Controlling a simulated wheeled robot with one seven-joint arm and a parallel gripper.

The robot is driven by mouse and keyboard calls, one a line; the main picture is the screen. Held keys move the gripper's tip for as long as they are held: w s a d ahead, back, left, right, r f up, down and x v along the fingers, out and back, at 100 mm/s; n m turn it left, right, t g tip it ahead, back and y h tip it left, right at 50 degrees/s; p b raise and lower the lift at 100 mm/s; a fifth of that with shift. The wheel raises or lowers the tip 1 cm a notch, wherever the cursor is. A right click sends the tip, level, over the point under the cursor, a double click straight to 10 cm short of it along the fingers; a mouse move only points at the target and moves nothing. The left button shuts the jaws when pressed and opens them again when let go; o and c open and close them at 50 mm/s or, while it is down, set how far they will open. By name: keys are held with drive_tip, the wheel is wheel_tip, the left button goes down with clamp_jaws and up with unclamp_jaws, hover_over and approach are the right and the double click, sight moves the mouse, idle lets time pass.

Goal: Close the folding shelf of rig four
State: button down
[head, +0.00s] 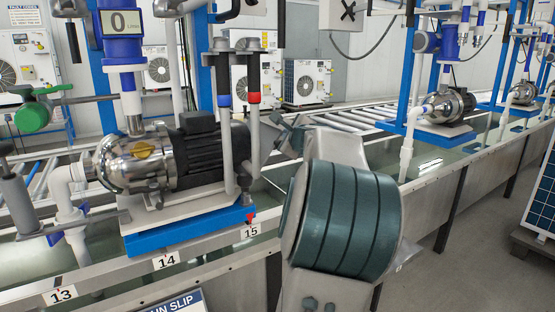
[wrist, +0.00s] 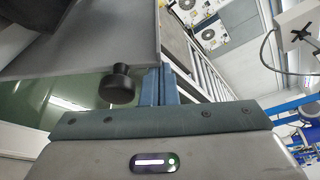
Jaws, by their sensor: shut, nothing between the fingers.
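My gripper (wrist: 163,84) shows in the wrist view with its two blue-grey fingers together and nothing between them. A flat grey panel (wrist: 115,35) fills the upper left of that view, just left of the fingertips. A black round knob (wrist: 117,84) sits at its lower edge, left of the fingers. The panel may be the folding shelf, but I cannot tell for sure, nor whether the fingers touch it. In the head view my arm's teal-banded link stands in front and hides much of what lies behind. No label for rig four is readable.
In the head view a pump (head: 165,160) sits on a blue base (head: 190,228) at the left, above a trough edge with number labels (head: 166,261). Another pump (head: 447,106) stands at the back right. Rollers (head: 345,121) run behind.

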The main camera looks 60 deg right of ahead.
drive_tip(key=w+a+r, duration=0.3)
drive_tip(key=a+r, duration=0.1)
drive_tip(key=a, duration=0.4)
drive_tip(key=shift+w+a, duration=0.25)
drive_tip(key=shift+w, duration=0.15)
